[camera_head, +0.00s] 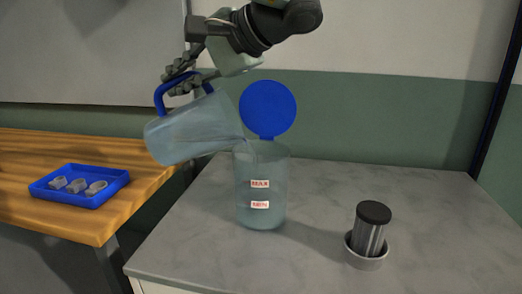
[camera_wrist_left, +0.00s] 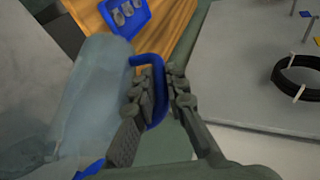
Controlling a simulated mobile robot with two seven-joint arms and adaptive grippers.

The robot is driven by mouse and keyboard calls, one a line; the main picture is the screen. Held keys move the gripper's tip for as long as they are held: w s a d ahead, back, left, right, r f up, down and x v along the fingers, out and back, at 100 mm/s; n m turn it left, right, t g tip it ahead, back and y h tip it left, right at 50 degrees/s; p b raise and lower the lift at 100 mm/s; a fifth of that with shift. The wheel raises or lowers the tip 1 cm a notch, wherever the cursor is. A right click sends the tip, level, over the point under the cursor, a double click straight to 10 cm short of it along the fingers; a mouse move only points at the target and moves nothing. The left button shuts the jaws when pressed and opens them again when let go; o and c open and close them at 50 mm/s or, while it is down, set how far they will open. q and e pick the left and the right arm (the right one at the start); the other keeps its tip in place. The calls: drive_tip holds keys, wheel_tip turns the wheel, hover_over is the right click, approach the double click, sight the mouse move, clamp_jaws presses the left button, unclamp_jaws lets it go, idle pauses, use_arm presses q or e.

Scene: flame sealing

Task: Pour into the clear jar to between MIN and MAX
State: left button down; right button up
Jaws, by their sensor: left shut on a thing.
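The clear jar (camera_head: 262,190) stands upright on the grey counter, its blue lid (camera_head: 268,108) swung open at the back. It has two labels, the upper (camera_head: 260,184) and the lower (camera_head: 260,205); their print is too small to read. A clear pitcher (camera_head: 190,130) with a blue handle (camera_head: 160,94) is tilted to the right, its lip at the jar's mouth. The liquid level in the jar is hard to make out. My left gripper (camera_head: 182,82) is shut on the handle; the left wrist view shows its fingers (camera_wrist_left: 160,92) around it. My right gripper is not visible.
A dark-capped metal cylinder (camera_head: 371,230) stands in a round metal dish (camera_head: 365,260) on the counter's right. A blue tray (camera_head: 80,200) with 3 small grey parts lies on the wooden table (camera_head: 40,150) at left. The counter right of the jar is mostly clear.

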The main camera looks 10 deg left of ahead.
sight(209, 94)
use_arm(q)
drive_tip(key=shift+w+d+r+y, duration=0.1)
drive_tip(key=shift+d+r+y, duration=0.4)
drive_tip(key=shift+d+r, duration=0.15)
idle(2.2)
drive_tip(key=shift+w+d+r+m+y, duration=0.15)
drive_tip(key=shift+d+r+y, duration=0.15)
drive_tip(key=shift+d, duration=0.35)
drive_tip(key=shift+w+d+r+m+y, duration=0.1)
drive_tip(key=shift+d+r+m+y, duration=0.1)
drive_tip(key=shift+d+y, duration=0.3)
drive_tip(key=shift+w+d+r+m+y, duration=0.1)
drive_tip(key=shift+d+r+m+y, duration=0.1)
drive_tip(key=shift+d, duration=0.55)
idle(2.1)
drive_tip(key=a, duration=0.1)
drive_tip(key=a+f+h, duration=0.1)
drive_tip(key=a+h, duration=0.1)
drive_tip(key=a, duration=0.1)
drive_tip(key=shift+s+f+n, duration=0.25)
drive_tip(key=shift+s+n, duration=0.1)
drive_tip(key=shift+s+a+f+n+h, duration=0.15)
drive_tip(key=shift+a+f+n+h, duration=0.05)
drive_tip(key=shift+a+f+h, duration=0.4)
drive_tip(key=shift+s+a+f+n+h, duration=0.1)
drive_tip(key=shift+a+f+n+h, duration=0.1)
drive_tip(key=shift+a+f+h, duration=0.4)
